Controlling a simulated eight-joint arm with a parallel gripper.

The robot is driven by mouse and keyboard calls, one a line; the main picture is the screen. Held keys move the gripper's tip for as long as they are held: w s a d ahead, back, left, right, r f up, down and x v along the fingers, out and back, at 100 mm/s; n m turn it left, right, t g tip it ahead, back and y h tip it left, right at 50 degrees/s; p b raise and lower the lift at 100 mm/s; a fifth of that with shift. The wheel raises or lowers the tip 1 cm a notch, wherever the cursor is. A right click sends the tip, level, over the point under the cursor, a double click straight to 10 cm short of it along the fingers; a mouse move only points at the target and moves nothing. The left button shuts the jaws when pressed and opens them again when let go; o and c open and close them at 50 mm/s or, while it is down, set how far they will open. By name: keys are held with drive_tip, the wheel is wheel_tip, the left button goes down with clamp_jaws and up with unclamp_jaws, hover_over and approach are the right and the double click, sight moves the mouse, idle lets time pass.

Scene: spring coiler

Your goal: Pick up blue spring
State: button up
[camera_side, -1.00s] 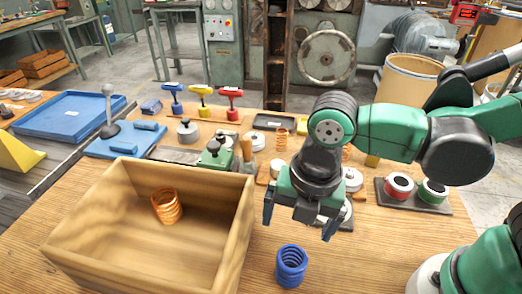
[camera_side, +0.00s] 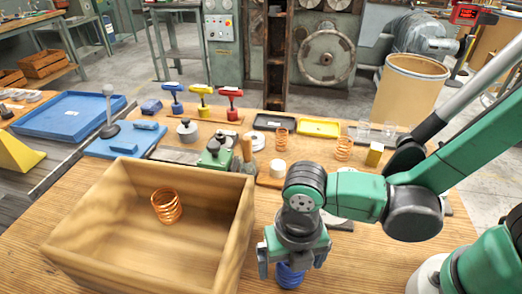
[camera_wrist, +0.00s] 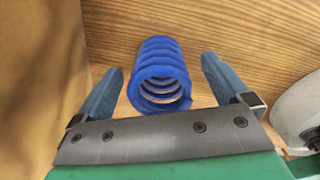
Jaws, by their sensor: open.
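The blue spring (camera_side: 289,276) stands upright on the wooden table, right of the wooden box, partly hidden behind my gripper in the side view. In the wrist view the blue spring (camera_wrist: 160,75) shows between and just beyond my two fingers. My gripper (camera_side: 291,272) is low over the spring, pointing down, with its fingers spread to either side. In the wrist view my gripper (camera_wrist: 160,82) is open, and a gap shows between the spring and each finger.
A wooden box (camera_side: 85,208) with an orange copper spring (camera_side: 167,206) inside stands close to the left. Behind are a green-topped tool (camera_side: 215,152), a white cylinder (camera_side: 278,169), more copper springs (camera_side: 343,148) and a yellow tray (camera_side: 318,127).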

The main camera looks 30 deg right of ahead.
clamp_jaws()
idle(0.3)
